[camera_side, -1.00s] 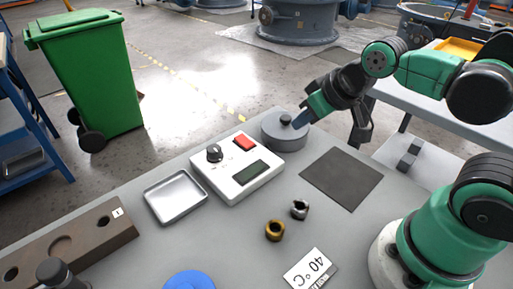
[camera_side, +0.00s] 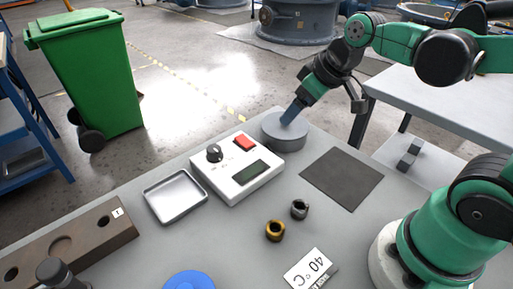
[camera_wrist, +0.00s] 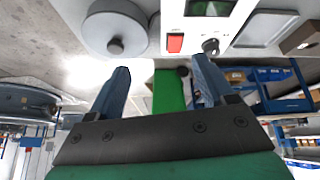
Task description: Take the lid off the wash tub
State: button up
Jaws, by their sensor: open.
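The wash tub (camera_side: 291,146) is a low, round grey tub at the far edge of the table, behind the white control box. Its flat grey lid (camera_side: 270,124) is on it. In the wrist view the lid (camera_wrist: 98,28) is at upper left, with a round knob (camera_wrist: 115,46) standing up from it. My gripper (camera_side: 289,118) is over the lid in the side view and hides the knob there. In the wrist view my gripper (camera_wrist: 160,68) has its two blue fingers apart, with nothing between them. The knob lies just beyond the left fingertip, outside the gap.
The white control box (camera_side: 238,172) with a red switch stands close beside the tub. A metal tray (camera_side: 175,196), a dark mat (camera_side: 341,179), a brass ring (camera_side: 275,230) and a steel ring (camera_side: 300,209) are on the table. The mat is bare.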

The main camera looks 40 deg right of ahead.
aim_at(295, 124)
jog(key=w+d+f+n, duration=0.1)
jog(key=w+d+n, duration=0.1)
jog(key=d, duration=0.1)
jog(key=w+d+f+n+g+y, duration=0.1)
jog(key=w+d+n, duration=0.1)
jog(key=w, duration=0.1)
jog(key=w+d+f+n+g+y, duration=0.1)
jog(key=w+d+f+n, duration=0.1)
jog(key=d, duration=0.1)
jog(key=shift+w+d, duration=0.15)
jog(key=shift+d, duration=0.2)
jog(key=shift+w+d+f+n+g+y, duration=0.1)
jog(key=shift+d+f+n+g+y, duration=0.2)
jog(key=shift+n, duration=0.1)
jog(key=shift+w+f, duration=0.1)
jog(key=shift+f, duration=0.15)
jog(key=shift+x, duration=2.65)
jog(key=shift+c, duration=0.2)
grip_shut()
